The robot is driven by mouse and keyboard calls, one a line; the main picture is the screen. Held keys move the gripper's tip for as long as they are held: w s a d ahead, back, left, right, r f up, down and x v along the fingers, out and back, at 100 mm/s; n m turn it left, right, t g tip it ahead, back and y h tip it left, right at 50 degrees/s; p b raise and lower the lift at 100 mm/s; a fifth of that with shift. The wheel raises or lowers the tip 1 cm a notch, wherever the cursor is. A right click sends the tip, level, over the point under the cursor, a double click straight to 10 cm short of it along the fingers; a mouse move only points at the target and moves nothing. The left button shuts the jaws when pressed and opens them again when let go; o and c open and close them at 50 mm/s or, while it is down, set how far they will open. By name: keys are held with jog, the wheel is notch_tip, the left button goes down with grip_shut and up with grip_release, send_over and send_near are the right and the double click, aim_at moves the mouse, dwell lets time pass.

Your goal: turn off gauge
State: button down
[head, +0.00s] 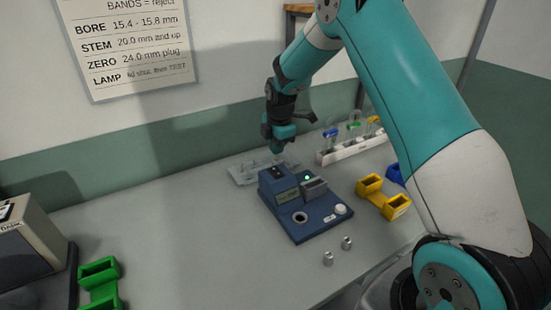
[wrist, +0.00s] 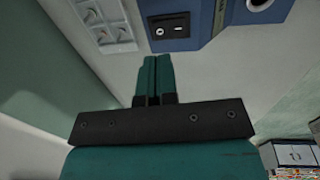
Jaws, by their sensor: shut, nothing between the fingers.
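The gauge (head: 318,218) is a blue box on the grey bench, with a small display (head: 288,195), a lit green lamp (head: 307,178), a round hole and a white knob (head: 340,209). In the wrist view, the gauge (wrist: 206,22) shows at the top, with a black rocker switch (wrist: 171,25) marked with a circle and a line. My gripper (head: 278,149) is above the back of the gauge. In the wrist view my gripper (wrist: 152,60) is shut and empty, its fingertips just short of the switch in the picture. I cannot tell the exact gap.
A white rack (head: 352,147) with coloured items stands at back right. A yellow holder (head: 382,196) is right of the gauge. Two small metal plugs (head: 328,258) stand in front. A green holder (head: 100,280) is at left.

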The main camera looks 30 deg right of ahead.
aim_at(275, 168)
jog(key=f, duration=0.2)
jog(key=f+p, duration=0.1)
jog(key=f, duration=0.1)
jog(key=f+p, duration=0.1)
jog(key=f, duration=0.1)
jog(key=shift+w+f, duration=0.25)
jog(key=shift+w, duration=0.15)
